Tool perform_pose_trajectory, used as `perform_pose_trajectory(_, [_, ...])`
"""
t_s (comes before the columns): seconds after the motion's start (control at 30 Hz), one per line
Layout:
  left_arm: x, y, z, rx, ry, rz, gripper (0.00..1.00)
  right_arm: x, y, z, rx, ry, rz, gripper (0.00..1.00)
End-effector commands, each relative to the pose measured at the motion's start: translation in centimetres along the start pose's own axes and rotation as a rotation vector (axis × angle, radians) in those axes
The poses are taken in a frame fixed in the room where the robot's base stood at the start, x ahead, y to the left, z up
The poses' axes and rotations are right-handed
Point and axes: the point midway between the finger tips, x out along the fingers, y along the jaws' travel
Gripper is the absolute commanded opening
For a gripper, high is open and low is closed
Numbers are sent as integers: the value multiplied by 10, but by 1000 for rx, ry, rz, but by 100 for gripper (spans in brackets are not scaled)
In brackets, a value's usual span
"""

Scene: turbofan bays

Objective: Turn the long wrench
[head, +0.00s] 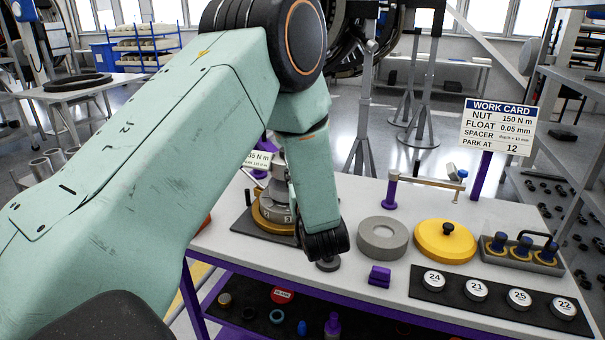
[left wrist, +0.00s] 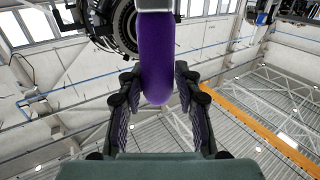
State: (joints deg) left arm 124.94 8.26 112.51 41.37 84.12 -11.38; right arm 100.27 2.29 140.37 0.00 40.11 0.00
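In the left wrist view a smooth purple rod with a rounded end (left wrist: 157,60), which looks like the long wrench's handle, comes down between the fingers of my left gripper (left wrist: 158,72). The fingertips lie against both sides of it, so the gripper looks shut on it. In the head view my left arm hides this gripper and the handle. Behind the forearm a grey-and-gold numbered fixture (head: 268,213) stands on a dark plate, partly covered. My right gripper is in neither view.
On the white bench are a grey ring (head: 382,238), a yellow disc with black knob (head: 446,241), a purple block (head: 380,276) and a tray of numbered discs (head: 421,287). A shelf rack stands right.

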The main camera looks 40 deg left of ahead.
Motion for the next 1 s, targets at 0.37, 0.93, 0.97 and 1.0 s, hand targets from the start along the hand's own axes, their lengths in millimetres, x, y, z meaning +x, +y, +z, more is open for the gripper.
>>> perform_pose_trajectory(0.37, [-1,-1,1,2,-3,5,52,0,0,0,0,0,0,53])
perform_pose_trajectory(0.93, [-58,0,0,6,-1,10,52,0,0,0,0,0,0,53])
perform_pose_trajectory(0.97, [-61,1,0,5,-1,10,52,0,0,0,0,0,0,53])
perform_pose_trajectory(1.0, [-64,0,0,5,-2,10,52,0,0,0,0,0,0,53])
